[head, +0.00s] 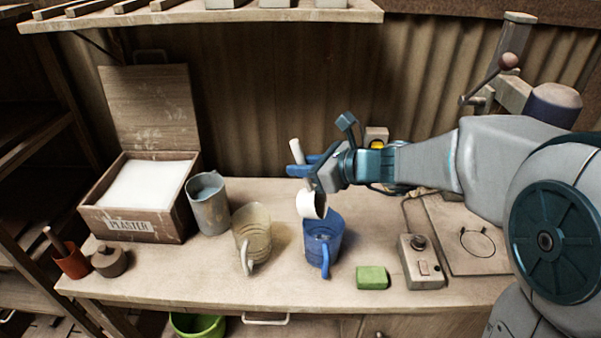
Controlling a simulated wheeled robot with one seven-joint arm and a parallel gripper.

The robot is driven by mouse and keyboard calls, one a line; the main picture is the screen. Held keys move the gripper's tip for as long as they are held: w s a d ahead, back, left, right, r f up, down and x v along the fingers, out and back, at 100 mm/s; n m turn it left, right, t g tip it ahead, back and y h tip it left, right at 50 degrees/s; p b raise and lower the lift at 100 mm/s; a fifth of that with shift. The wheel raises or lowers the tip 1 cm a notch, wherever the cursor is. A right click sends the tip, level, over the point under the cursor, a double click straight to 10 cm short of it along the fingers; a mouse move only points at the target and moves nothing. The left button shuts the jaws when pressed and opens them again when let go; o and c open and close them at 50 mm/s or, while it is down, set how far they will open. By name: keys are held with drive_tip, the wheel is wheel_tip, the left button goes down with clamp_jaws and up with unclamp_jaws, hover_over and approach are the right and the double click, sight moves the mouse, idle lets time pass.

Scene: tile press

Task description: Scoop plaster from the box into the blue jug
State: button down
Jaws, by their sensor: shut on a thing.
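The plaster box (128,224) stands at the left of the bench with its lid up against the wall, filled with white plaster (150,185). The blue jug (324,250) stands upright at the middle of the bench, its handle facing the front. My gripper (312,178) is shut on a scoop (309,205) with a white outside and a dark inside. The scoop is tilted, with its opening low over the jug's rim. I cannot tell whether plaster is left in it or whether it touches the rim.
A grey jug (209,208) and a clear yellowish jug (252,235) stand between the box and the blue jug. A green block (372,278) and a control box (421,262) are at the right. A red cup (71,262) and a small lidded pot (109,262) sit at front left.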

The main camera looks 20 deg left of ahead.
drive_tip(key=shift+d+r+y+b, duration=0.25)
drive_tip(key=shift+d+y+b, duration=0.25)
drive_tip(key=shift+b, duration=0.6)
drive_tip(key=shift+d+r+y+b, duration=0.25)
drive_tip(key=shift+d+y+b, duration=0.25)
drive_tip(key=shift+b, duration=0.6)
drive_tip(key=shift+s+d+r, duration=0.1)
drive_tip(key=shift+d+r, duration=0.05)
drive_tip(key=shift+d, duration=0.05)
drive_tip(key=shift+d+r+b, duration=0.1)
drive_tip(key=shift+r+b, duration=0.1)
drive_tip(key=shift+b, duration=0.15)
